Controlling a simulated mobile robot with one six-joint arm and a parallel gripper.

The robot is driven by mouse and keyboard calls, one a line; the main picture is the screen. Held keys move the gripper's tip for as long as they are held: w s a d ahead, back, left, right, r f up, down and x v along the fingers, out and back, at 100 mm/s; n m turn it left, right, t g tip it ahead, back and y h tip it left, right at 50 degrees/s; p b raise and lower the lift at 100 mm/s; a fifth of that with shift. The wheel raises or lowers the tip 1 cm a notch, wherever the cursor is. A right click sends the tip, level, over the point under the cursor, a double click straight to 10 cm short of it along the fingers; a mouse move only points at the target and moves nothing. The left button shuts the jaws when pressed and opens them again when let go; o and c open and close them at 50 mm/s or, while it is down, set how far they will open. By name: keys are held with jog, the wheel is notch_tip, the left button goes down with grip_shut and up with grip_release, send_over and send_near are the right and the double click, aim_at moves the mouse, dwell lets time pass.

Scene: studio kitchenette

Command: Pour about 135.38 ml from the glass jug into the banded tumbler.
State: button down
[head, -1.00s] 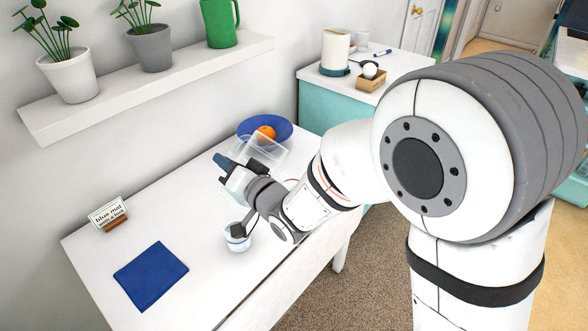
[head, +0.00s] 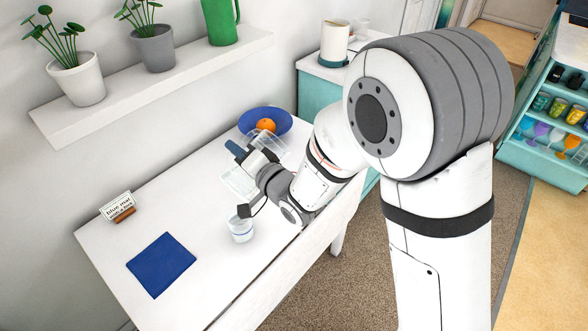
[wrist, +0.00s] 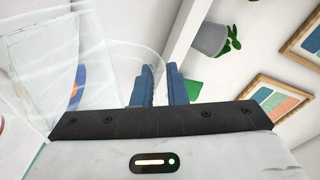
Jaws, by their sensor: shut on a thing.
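My gripper (head: 238,150) is shut on the clear glass jug (head: 271,146) and holds it above the white table. In the wrist view the jug (wrist: 110,55) fills the left side beside my blue fingertips (wrist: 160,82). It looks tilted there, but its clear walls blend into the background and I cannot make out a liquid level. The banded tumbler (head: 240,231) stands upright on the table, below my gripper in the head view. It is clear with a blue band. I cannot tell whether it holds liquid. The jug's spout is not clear in either view.
A blue bowl (head: 281,122) with an orange (head: 265,125) stands behind the jug. A clear glass-like shape (head: 238,182) shows below my gripper. A blue mat (head: 161,264) and a small sign (head: 117,206) are at left. A shelf (head: 150,95) overhangs the back.

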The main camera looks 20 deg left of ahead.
jog(key=shift+w+d+f+m+p, duration=0.15)
jog(key=shift+w+d+m+p, duration=0.15)
jog(key=shift+w+m+p, duration=0.35)
jog(key=shift+w+d+f+m, duration=0.15)
jog(key=shift+w+d+m, duration=0.05)
jog(key=shift+w+m, duration=0.05)
jog(key=shift+s+a+f, duration=0.1)
dwell(0.8)
jog(key=shift+w+d+f+m+b, duration=0.3)
jog(key=shift+w+d+m+b, duration=0.15)
jog(key=shift+w+m, duration=0.2)
dwell(1.6)
